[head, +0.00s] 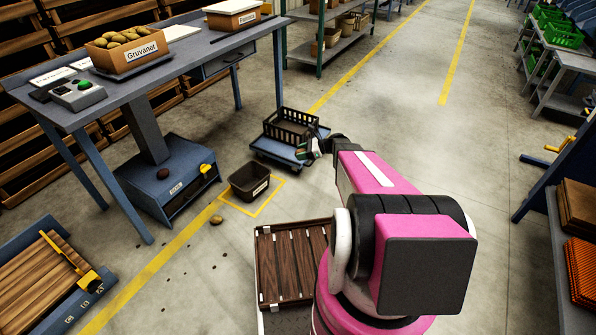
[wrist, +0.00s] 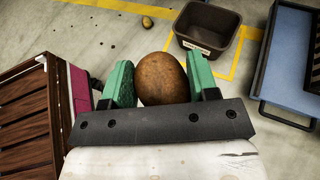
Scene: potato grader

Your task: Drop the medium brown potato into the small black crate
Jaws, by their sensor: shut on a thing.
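My gripper (wrist: 163,85) is shut on a medium brown potato (wrist: 162,78), held between its two green finger pads in the wrist view. In the head view my gripper (head: 314,147) is small beside the blue dolly, and I cannot make out the potato there. A black slatted crate (head: 290,130) stands on the blue dolly (head: 278,152), just beyond and left of my gripper. In the wrist view only a sliver of the crate shows at the right edge.
A dark labelled bin (head: 250,182) stands on the floor at a yellow-marked square; it also shows in the wrist view (wrist: 206,52). A loose potato (head: 216,220) and crumbs lie on the floor. A blue-grey table (head: 190,58) carries a potato box (head: 122,62). My wooden-slatted deck is nearby.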

